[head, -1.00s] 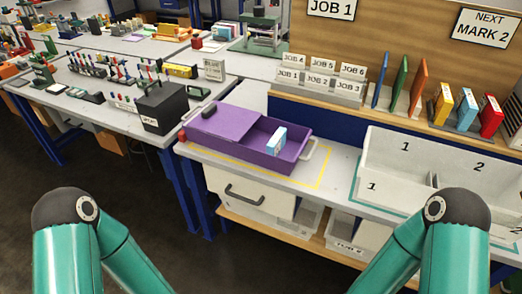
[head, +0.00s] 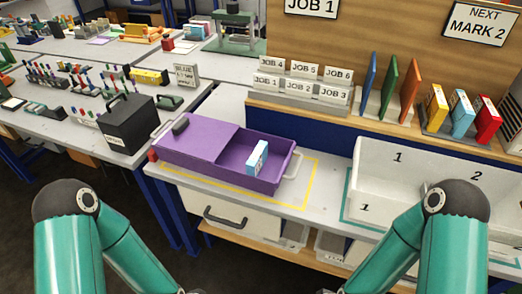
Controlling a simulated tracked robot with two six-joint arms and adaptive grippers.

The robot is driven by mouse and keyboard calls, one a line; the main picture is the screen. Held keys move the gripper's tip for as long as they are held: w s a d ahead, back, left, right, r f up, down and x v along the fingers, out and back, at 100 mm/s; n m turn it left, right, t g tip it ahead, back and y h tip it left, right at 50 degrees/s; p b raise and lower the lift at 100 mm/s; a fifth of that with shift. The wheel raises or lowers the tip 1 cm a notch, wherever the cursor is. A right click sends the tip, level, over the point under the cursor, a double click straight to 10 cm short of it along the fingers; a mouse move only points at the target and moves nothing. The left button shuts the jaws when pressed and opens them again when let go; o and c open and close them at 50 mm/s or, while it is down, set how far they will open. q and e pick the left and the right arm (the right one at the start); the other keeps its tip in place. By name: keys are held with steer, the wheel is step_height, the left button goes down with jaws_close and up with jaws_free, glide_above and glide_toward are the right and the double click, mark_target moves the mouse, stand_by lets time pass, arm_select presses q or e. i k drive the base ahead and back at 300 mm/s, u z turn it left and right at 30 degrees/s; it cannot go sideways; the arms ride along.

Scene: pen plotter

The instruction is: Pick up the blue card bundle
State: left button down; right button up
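A light blue and white card bundle (head: 257,157) stands on edge in the open right part of a purple tray (head: 228,178). The tray's left part is covered by a purple lid (head: 199,134) with a dark handle. Another light blue bundle or box (head: 463,113) stands on the shelf at the right, between a yellow one and a red one. Both of my teal arms show in the lower corners, but their grippers are out of view.
A white bin (head: 405,165) marked 1 and 2 stands right of the purple tray. A black box (head: 126,123) stands on the left table. Upright blue, green and orange boards (head: 388,86) stand on the back shelf. Bare bench (head: 328,178) lies between tray and bin.

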mark_target(253, 165)
steer(key=u, duration=0.3)
steer(key=i, duration=0.55)
steer(key=z, duration=1.8)
steer(key=k, duration=1.25)
steer(key=u, duration=0.25)
steer(key=i, duration=1)
steer(key=u, duration=0.1)
